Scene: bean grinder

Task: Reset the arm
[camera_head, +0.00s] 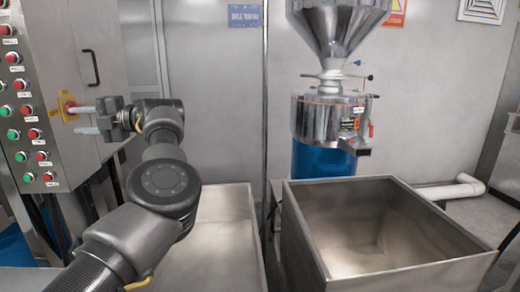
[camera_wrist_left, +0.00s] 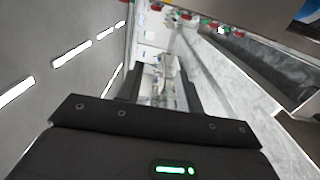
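My left arm comes in from the bottom left of the head view. Its gripper (camera_head: 76,120) is raised in front of the grey control cabinet, fingers pointing left and spread apart with nothing seen between them. The upper fingertip overlaps the red knob on its yellow plate (camera_head: 69,104) in the picture; whether they touch I cannot tell. In the left wrist view the gripper (camera_wrist_left: 158,76) also shows two dark fingers standing apart, with only background between them. My right gripper is not in view.
The control cabinet (camera_head: 58,50) with red and green buttons stands close at the left. A steel grinder (camera_head: 322,115) with a funnel hopper stands at the back right. Two open metal bins (camera_head: 293,225) (camera_head: 257,235) stand in front. A white pipe (camera_head: 455,190) lies at the right.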

